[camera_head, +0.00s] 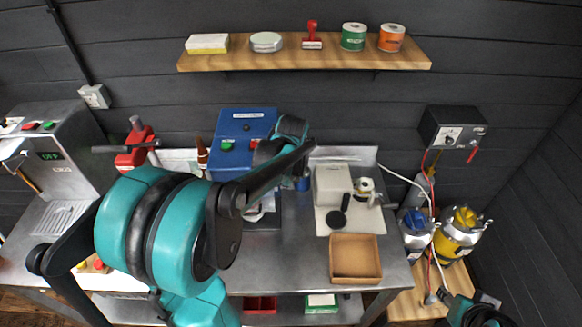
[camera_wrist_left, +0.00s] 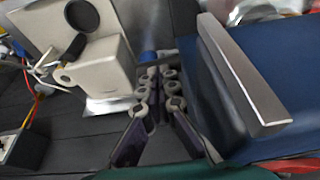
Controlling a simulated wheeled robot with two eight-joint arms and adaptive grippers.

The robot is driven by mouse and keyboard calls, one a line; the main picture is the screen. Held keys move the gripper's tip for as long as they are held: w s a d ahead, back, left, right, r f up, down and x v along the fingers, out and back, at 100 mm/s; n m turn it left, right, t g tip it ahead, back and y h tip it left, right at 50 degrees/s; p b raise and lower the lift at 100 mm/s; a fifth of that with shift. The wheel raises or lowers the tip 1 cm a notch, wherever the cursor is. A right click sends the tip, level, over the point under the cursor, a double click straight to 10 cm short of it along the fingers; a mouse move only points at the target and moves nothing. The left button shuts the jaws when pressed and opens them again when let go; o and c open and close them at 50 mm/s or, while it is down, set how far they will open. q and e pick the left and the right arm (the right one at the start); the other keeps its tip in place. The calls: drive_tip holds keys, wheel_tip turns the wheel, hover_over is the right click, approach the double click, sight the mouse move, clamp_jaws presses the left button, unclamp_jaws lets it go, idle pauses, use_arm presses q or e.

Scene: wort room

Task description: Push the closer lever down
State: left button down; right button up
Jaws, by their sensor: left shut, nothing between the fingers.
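A blue machine (camera_head: 243,125) with a green button stands at the back of the steel bench. In the left wrist view, its blue body (camera_wrist_left: 282,82) fills the right side, and a pale metal bar (camera_wrist_left: 243,75), which looks like its lever, runs along it. I cannot tell the bar's angle for sure. My left gripper (camera_wrist_left: 158,75) is shut and empty, just left of the bar in that view and apart from it. In the head view my left arm hides the gripper and part of the machine. A red device (camera_head: 134,150) with a dark handle stands further left.
A beige box (camera_head: 333,184) stands right of the blue machine, close to my left gripper. A cardboard tray (camera_head: 355,259) lies in front of it. A wooden shelf (camera_head: 305,60) with small items hangs above. A steel machine (camera_head: 62,150) stands at the left end.

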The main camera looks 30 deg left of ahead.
use_arm(q)
drive_tip(key=shift+s+d+f+t+y+b, duration=0.85)
drive_tip(key=shift+s+f+t+b, duration=0.55)
drive_tip(key=shift+f+b, duration=1.55)
drive_tip(key=shift+s+d+f+t+y+b, duration=0.6)
drive_tip(key=shift+s+d+f+t+b, duration=0.75)
drive_tip(key=shift+f+b, duration=1.6)
drive_tip(key=shift+s+d+f+t+y+b, duration=0.85)
drive_tip(key=shift+s+f+b, duration=1.2)
drive_tip(key=shift+b, duration=1.55)
use_arm(e)
wheel_tip(320, 180, down, 19)
use_arm(q)
drive_tip(key=shift+w+a+f, duration=0.25)
drive_tip(key=shift+w+a, duration=0.05)
use_arm(e)
drive_tip(key=shift+f, duration=0.1)
